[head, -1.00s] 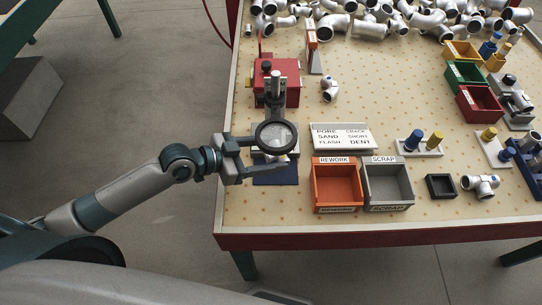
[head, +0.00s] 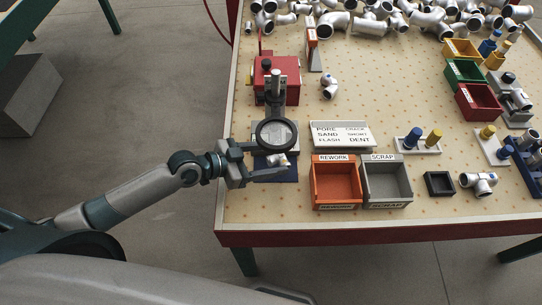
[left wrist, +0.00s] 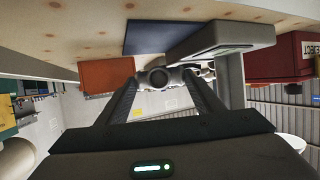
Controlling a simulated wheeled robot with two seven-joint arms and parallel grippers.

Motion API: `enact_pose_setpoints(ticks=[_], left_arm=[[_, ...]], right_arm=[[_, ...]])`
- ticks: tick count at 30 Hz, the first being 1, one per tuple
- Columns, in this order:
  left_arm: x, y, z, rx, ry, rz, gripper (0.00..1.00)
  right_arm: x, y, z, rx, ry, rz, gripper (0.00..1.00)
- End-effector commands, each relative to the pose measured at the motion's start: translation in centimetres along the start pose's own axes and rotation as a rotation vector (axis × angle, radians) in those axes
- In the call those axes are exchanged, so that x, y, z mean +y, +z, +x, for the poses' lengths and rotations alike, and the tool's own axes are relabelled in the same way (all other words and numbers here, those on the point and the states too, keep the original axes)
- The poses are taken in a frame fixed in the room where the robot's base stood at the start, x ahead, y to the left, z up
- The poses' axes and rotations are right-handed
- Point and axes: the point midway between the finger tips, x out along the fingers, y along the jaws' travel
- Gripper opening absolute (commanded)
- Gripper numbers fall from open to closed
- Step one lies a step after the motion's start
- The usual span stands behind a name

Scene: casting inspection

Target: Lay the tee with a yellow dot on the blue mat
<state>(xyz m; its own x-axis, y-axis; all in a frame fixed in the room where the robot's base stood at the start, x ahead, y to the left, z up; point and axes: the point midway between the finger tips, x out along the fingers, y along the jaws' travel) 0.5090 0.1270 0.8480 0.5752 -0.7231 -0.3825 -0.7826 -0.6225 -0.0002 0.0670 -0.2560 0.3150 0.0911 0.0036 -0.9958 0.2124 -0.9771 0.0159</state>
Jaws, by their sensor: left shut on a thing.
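My left gripper (head: 273,161) is shut on a small silver pipe fitting (head: 279,160), which looks like a tee. The fitting also shows between the fingertips in the left wrist view (left wrist: 162,77). I cannot make out a yellow dot on it. The blue mat (head: 290,174) lies on the table under the fitting, partly covered by the gripper; it also shows in the left wrist view (left wrist: 150,36), with a gap between it and the fitting. My right gripper is not in view.
A round magnifier (head: 277,134) on a grey stand rises just behind the fitting. The orange rework bin (head: 335,184) and grey scrap bin (head: 386,181) stand right of the mat. Another tee with a blue mark (head: 479,183) lies at the right. Many fittings crowd the back.

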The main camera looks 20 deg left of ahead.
Motion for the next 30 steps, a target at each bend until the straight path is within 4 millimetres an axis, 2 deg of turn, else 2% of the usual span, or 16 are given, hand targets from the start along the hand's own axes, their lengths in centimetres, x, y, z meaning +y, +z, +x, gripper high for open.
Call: enact_pose_setpoints(ticks=[18,19,20,21,30], left_arm=[[-0.1,1.1,0.5,0.002,-0.001,0.001,0.24],[-0.1,1.1,0.4,0.0,-0.001,0.001,0.68],[-0.1,1.0,0.4,0.0,-0.001,0.001,0.75],[-0.1,1.0,0.4,0.0,-0.001,0.001,0.79],[0.0,1.0,0.4,0.0,-0.001,0.0,0.79]], right_arm=[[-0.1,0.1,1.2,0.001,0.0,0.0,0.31],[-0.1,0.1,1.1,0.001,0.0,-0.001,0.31],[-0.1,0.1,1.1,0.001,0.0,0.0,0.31],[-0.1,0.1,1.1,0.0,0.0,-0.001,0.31],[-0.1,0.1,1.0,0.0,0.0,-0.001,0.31]])
